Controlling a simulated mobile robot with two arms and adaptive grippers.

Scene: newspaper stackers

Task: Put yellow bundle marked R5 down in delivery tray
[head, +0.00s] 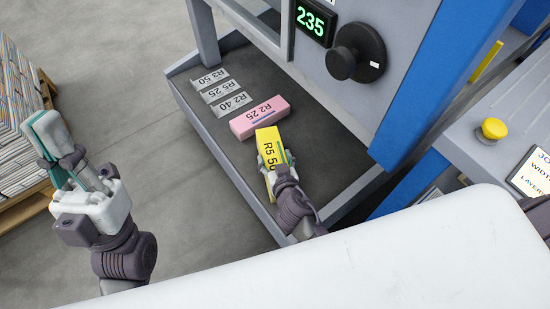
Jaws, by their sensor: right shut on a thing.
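The yellow bundle (267,142), marked R5 50, is over the dark floor of the delivery tray (212,122). My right gripper (275,160) is shut on its near end. I cannot tell whether the bundle rests on the tray floor or is slightly above it. A pink bundle (259,118) marked R2 25 lies in the tray just beyond the yellow one; the two look very close or touching. My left gripper (58,150) is at the left, over the floor and away from the tray; I cannot tell how its fingers are set.
Grey labels (226,104) reading R3 50, R5 25 and R2 40 lie along the tray's far left. The machine has a green display (311,23) showing 235 and a black knob (355,52). Stacked newspapers (18,120) stand on a pallet at left. The tray's near right floor is clear.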

